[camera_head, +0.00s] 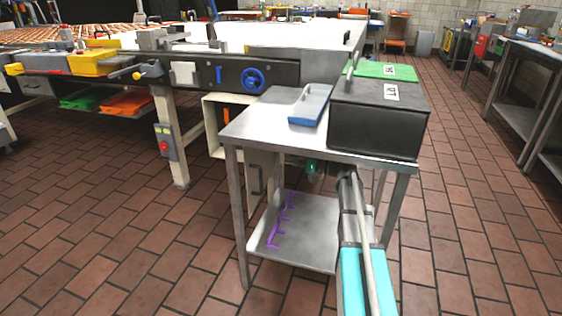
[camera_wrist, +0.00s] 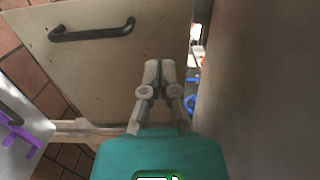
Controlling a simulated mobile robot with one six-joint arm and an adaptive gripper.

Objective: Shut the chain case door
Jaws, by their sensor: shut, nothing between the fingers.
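The chain case door (camera_wrist: 110,75) is a cream panel with a black bar handle (camera_wrist: 92,33), filling the upper left of the wrist view. In the head view the door (camera_head: 266,170) stands open under the steel table. The cream chain case (camera_head: 212,122) is left of it, its inside showing with an orange part (camera_head: 226,113). My gripper (camera_wrist: 160,66) is shut and empty, with its fingertips over the door near its right edge. I cannot tell whether they touch it. In the head view the table top hides my fingers.
The steel table (camera_head: 262,126) bears a blue tray (camera_head: 310,104) and a dark box (camera_head: 376,128). My arm reaches under it, between its legs. A purple rack (camera_head: 281,222) lies on its lower shelf (camera_head: 312,238). A grey surface (camera_wrist: 262,90) is close on the right in the wrist view.

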